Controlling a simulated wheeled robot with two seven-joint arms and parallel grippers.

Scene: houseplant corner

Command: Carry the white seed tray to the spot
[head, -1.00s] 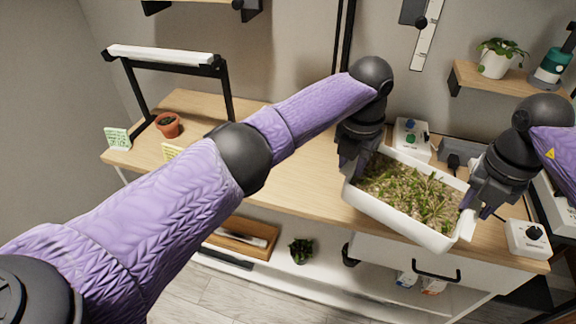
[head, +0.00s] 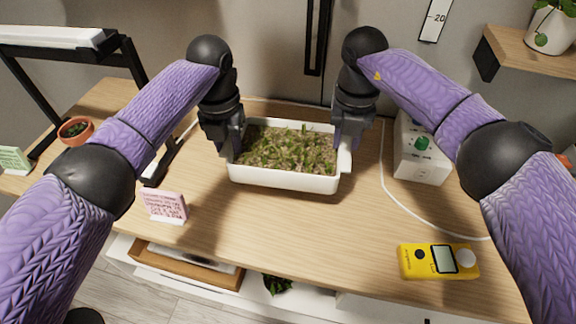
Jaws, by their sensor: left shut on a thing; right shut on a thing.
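The white seed tray (head: 285,180), filled with soil and green seedlings, is level over the middle of the wooden bench. I cannot tell whether it touches the bench top. My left gripper (head: 233,152) is shut on its left end. My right gripper (head: 346,150) is shut on its right end. The fingertips are partly hidden by the tray's ends and the gripper bodies. No marked spot can be made out clearly; a thin white line (head: 384,190) curves over the bench right of the tray.
A pink note card (head: 165,205) stands front left of the tray. A yellow meter (head: 438,261) lies at the front right. A white box with a green knob (head: 421,150) stands right. A lamp frame (head: 140,85) and terracotta pot (head: 76,131) are left. Bench in front of the tray is clear.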

